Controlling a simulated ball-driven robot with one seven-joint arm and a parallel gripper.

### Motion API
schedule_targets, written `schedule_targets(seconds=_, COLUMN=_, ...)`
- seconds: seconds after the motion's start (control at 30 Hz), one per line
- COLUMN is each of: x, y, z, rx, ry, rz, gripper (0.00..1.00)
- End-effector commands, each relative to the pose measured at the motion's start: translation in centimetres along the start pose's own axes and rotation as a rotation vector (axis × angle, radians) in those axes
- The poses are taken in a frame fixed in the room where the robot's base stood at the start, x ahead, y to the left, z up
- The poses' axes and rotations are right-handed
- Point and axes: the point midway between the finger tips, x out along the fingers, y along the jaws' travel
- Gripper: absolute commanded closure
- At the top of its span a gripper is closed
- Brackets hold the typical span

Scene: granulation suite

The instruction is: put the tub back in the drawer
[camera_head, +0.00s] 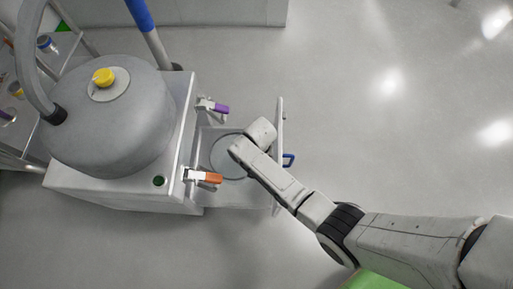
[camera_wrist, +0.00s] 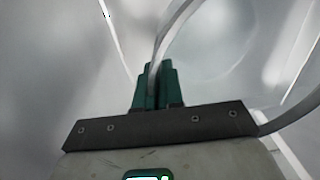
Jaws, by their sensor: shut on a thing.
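The pale, see-through round tub (camera_head: 213,164) is within the drawer's outline, partly hidden by my arm. In the wrist view, my gripper (camera_wrist: 155,72) has its green fingers shut on the thin curved rim of the tub (camera_wrist: 178,22). My fingertips are hidden under the wrist in the head view. I cannot tell whether the tub's base touches the drawer floor.
The grey machine (camera_head: 110,125) has a purple-ended lever (camera_head: 221,109) and an orange-ended lever (camera_head: 208,177) close beside the drawer. A shelf rack with small containers stands at far left. The floor (camera_head: 400,140) to the right is clear.

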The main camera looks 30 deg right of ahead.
Motion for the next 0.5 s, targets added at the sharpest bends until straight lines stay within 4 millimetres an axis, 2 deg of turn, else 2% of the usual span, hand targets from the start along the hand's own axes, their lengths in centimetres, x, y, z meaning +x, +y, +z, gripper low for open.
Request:
schedule_targets(seconds=0.3, x=0.18, y=-0.04, z=-0.06, rx=0.000, ry=0.001, rz=-0.001, gripper=1.00)
schedule_targets(seconds=0.33, x=0.19, y=-0.03, z=-0.05, rx=0.000, ry=0.001, rz=-0.001, gripper=0.92)
schedule_targets(seconds=0.5, x=0.12, y=-0.02, z=-0.04, rx=0.000, ry=0.001, rz=-0.001, gripper=0.76)
